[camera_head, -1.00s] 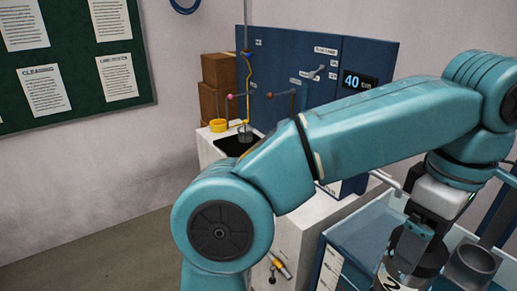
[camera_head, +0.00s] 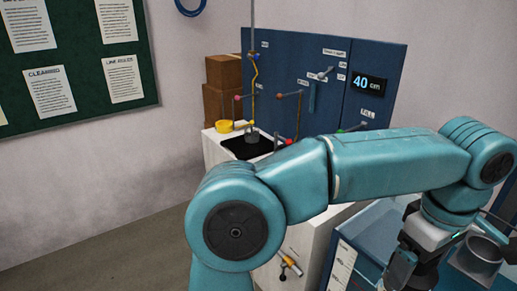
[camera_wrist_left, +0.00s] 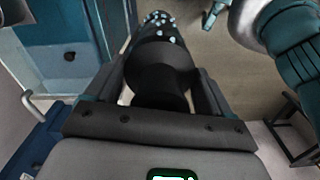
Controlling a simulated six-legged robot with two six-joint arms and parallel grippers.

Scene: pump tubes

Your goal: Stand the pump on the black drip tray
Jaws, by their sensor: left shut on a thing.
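My left gripper (camera_head: 418,262) is at the lower right of the head view, partly cut off by the frame. In the left wrist view its two fingers (camera_wrist_left: 158,92) are shut on the pump (camera_wrist_left: 160,62), a dark, thick cylinder with pale dots on its far end. In the head view only a dark part of the pump (camera_head: 427,272) shows below the wrist. A black, tray-like square (camera_head: 236,147) lies on top of the white cabinet, well left of the gripper and partly behind my arm; I cannot tell whether it is the drip tray. My right gripper is not in view.
A blue tank (camera_head: 372,235) stands at the lower right, with a grey cup (camera_head: 482,255) at its side. A blue panel (camera_head: 325,85) with rods stands behind.

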